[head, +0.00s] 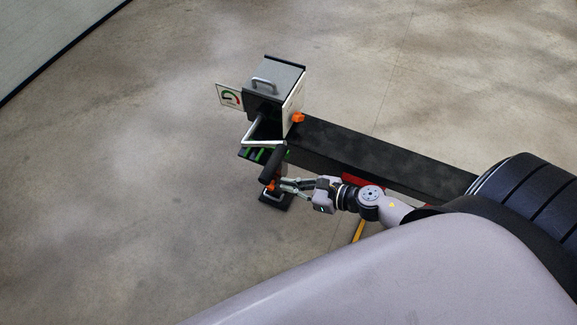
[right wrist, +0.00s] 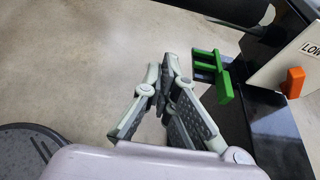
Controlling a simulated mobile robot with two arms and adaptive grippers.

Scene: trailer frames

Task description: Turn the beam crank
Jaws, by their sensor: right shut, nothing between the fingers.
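The beam crank has a bent silver arm (head: 262,143) coming off a grey box (head: 277,78) and a black handle (head: 272,164) hanging toward me. In the right wrist view, a dark cylinder at the top edge looks like this handle (right wrist: 232,10), cut off by the frame. My right gripper (head: 283,185) is just below and right of the handle's lower end in the head view. Its fingers (right wrist: 160,82) are drawn together with nothing between them. Whether they touch the handle is unclear, but they are not around it. My left gripper is not in view.
A black beam (head: 370,152) runs right from the box toward a large black tyre (head: 530,195). An orange knob (head: 298,117), a gauge sign (head: 230,97) and green brackets (right wrist: 215,72) sit near the crank. Concrete floor (head: 130,180) at left is clear.

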